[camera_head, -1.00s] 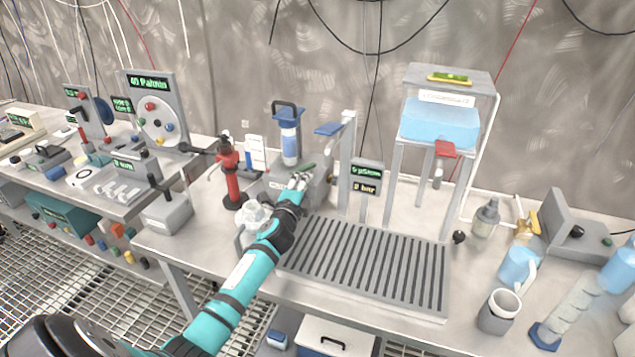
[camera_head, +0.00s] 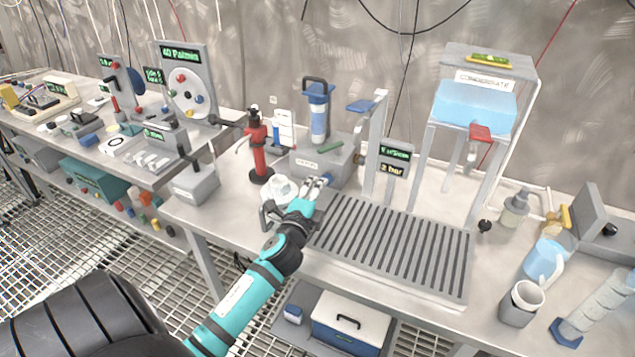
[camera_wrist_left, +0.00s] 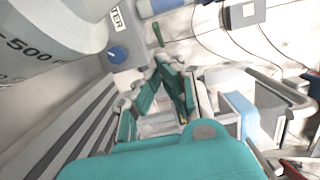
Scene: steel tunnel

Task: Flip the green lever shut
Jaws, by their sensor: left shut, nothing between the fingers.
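The green lever (camera_head: 330,146) lies as a short bar, slightly tilted, on top of the grey filter block (camera_head: 345,168), in front of the blue filter cylinder (camera_head: 319,112). It also shows in the left wrist view (camera_wrist_left: 158,35), beyond the fingers. My left gripper (camera_head: 318,183) is shut and empty, in front of and below the lever, close to the block's front face. A gap shows between fingers and lever. A blue knob (camera_wrist_left: 117,53) sits on the block's face beside the fingers. My right gripper is out of view.
A clear jug (camera_head: 280,190) stands just left of my gripper, with a red pump (camera_head: 257,150) behind it. A slotted drain grate (camera_head: 395,240) lies to the right. A grey post (camera_head: 374,145) and display (camera_head: 396,160) stand right of the block.

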